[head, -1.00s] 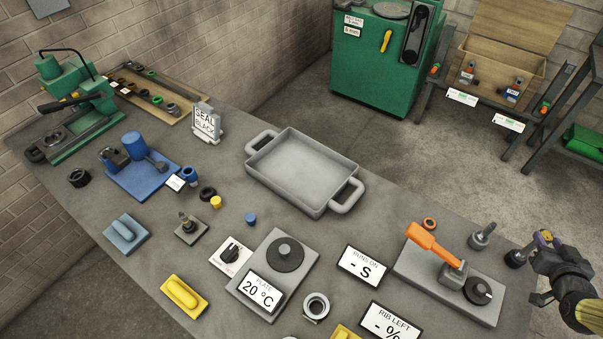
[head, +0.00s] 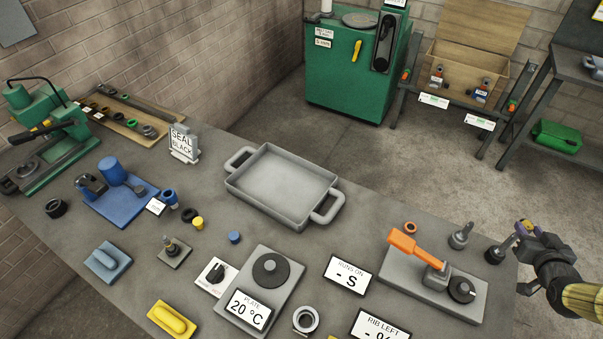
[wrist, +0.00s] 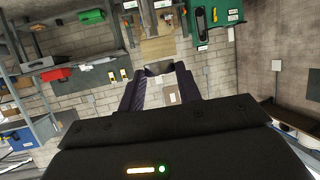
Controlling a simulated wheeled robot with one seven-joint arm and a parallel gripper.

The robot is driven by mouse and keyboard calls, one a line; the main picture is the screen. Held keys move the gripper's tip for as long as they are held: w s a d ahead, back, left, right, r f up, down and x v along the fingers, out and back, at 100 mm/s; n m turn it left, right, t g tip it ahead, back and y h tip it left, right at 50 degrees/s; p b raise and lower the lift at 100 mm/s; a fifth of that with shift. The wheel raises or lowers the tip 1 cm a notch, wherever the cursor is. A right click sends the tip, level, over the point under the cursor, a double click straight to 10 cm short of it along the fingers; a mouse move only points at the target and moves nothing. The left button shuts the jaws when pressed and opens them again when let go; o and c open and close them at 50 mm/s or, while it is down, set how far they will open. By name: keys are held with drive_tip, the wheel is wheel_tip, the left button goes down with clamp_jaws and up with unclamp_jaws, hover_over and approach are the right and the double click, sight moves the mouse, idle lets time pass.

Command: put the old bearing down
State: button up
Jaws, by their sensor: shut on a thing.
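My gripper (head: 524,229) is at the right in the head view, over the bench's right end. Its purple fingers also show in the wrist view (wrist: 158,70), closed around a small grey piece (wrist: 158,68), which I take to be the old bearing. Most of it is hidden by the fingers, and it is too small to make out its shape. The gripper is held up in the air, near a dark tool with a shaft (head: 496,254) on the bench.
A grey two-handled tray (head: 322,216) stands empty on the bench (head: 120,290). A grey fixture with an orange lever (head: 405,243) and a grey knobbed tool (head: 460,237) are left of my gripper. A green cabinet (head: 345,85) and wooden crate (head: 455,60) stand beyond open floor.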

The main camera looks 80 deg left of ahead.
idle(0.3)
drive_tip(key=w+d+f+m+t+h, duration=0.1)
drive_tip(key=w+d+f+m+t, duration=0.15)
drive_tip(key=d, duration=0.35)
drive_tip(key=w+d+f+m+t+h, duration=0.1)
drive_tip(key=d+f+h, duration=0.1)
drive_tip(key=d+f, duration=0.35)
drive_tip(key=s+d+f+m+t+h, duration=0.2)
drive_tip(key=d+m+h, duration=0.2)
drive_tip(key=d, duration=1.3)
drive_tip(key=s+d+f+m+t+h, duration=0.2)
drive_tip(key=d+m+h, duration=0.3)
drive_tip(key=d, duration=1.2)
drive_tip(key=shift+s+d+f, duration=0.25)
drive_tip(key=shift+s+f, duration=0.25)
drive_tip(key=shift+s, duration=0.15)
drive_tip(key=s+f, duration=0.4)
drive_tip(key=f, duration=0.1)
drive_tip(key=shift+s+f, duration=0.15)
drive_tip(key=shift+f, duration=0.1)
